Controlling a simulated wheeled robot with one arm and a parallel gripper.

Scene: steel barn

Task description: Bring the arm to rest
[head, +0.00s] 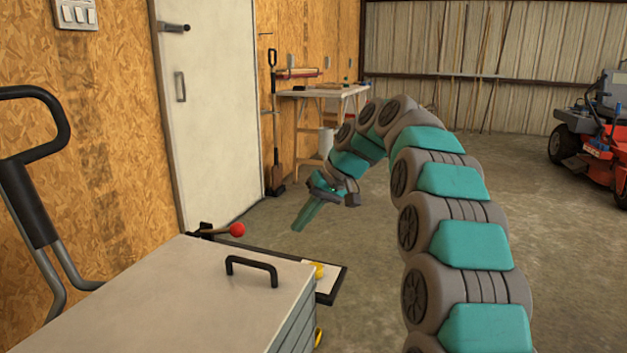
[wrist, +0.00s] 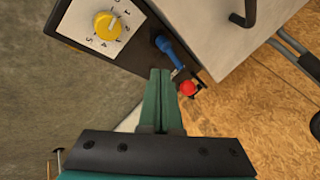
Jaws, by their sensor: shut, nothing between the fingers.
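My gripper (head: 305,214) is at the end of my teal and grey arm, which arches over from the right in the head view. It hangs in the air beyond the grey cabinet and points down and to the left. In the wrist view the two green fingers of my gripper (wrist: 159,78) lie together, shut and empty. Behind their tips are a red ball knob (wrist: 187,88) and a blue lever (wrist: 172,50). I cannot tell how far the fingertips are from them.
The grey cabinet (head: 170,285) has a black handle (head: 251,268). A black-edged panel (wrist: 60,20) beside it carries a yellow dial (wrist: 107,25). A white door (head: 205,110) and a workbench (head: 330,92) stand behind. A red mower (head: 595,150) is at the right. Open floor lies between.

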